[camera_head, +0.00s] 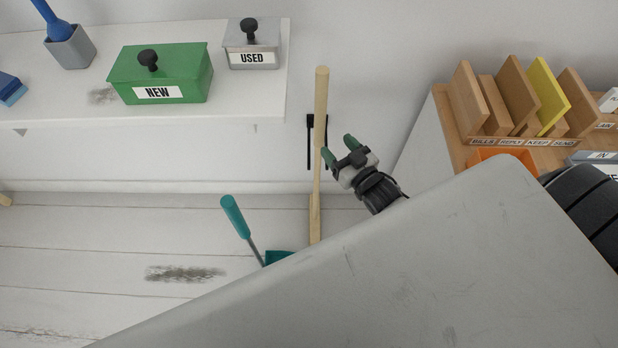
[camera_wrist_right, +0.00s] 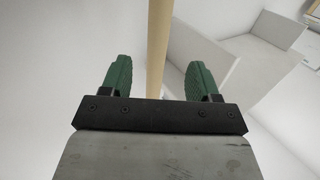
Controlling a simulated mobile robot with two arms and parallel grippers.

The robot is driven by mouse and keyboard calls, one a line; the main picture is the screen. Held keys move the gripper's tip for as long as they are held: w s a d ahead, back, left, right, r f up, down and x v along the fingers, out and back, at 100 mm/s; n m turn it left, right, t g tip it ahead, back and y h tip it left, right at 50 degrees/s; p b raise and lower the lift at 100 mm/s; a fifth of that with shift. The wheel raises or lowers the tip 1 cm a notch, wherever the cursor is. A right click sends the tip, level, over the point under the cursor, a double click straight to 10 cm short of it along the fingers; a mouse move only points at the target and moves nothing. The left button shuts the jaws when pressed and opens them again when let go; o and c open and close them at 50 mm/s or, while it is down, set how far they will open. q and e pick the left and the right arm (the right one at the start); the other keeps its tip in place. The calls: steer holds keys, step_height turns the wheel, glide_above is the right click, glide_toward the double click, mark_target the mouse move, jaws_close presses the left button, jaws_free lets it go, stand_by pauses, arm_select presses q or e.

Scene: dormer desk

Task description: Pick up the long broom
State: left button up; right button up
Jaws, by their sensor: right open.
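The long broom (camera_head: 321,115) stands upright against the wall, its pale wooden handle in a black wall clip and its lower end near the floor partly hidden by a large grey surface. My right gripper (camera_head: 337,145) is open beside the handle, just to its right in the head view. In the right wrist view the handle (camera_wrist_right: 159,45) runs down between the two green fingers (camera_wrist_right: 160,78), with gaps on both sides. Whether the handle lies inside the jaws or beyond them is hard to tell. My left gripper is not in view.
A short teal-handled tool (camera_head: 234,216) leans left of the broom. A white shelf (camera_head: 60,115) holds a green NEW box (camera_head: 190,72), a grey USED box (camera_head: 262,55) and a grey cup (camera_head: 72,50). A wooden sorter (camera_head: 455,120) stands at right.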

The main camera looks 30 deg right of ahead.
mark_target(323, 128)
steer(key=w, duration=0.1)
steer(key=w+b, duration=0.1)
steer(key=w, duration=0.1)
steer(key=w+b, duration=0.1)
steer(key=shift+w+a+r, duration=0.1)
steer(key=shift+w+a, duration=0.15)
steer(key=shift+w+b, duration=0.4)
steer(key=shift+w, duration=0.2)
steer(key=shift+w+a+b, duration=0.15)
steer(key=shift+w+b, duration=0.6)
steer(key=shift+w, duration=0.25)
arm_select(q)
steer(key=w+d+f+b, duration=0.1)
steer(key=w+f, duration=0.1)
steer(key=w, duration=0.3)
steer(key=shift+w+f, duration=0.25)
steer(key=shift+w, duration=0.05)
arm_select(e)
steer(key=shift+w+a+r, duration=0.1)
steer(key=shift+w+r, duration=0.05)
steer(key=shift+w, duration=0.55)
steer(key=shift+w+a+r, duration=0.1)
steer(key=shift+w, duration=0.6)
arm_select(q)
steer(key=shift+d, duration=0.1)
arm_select(e)
steer(key=shift+r, duration=0.1)
steer(key=c, duration=1)
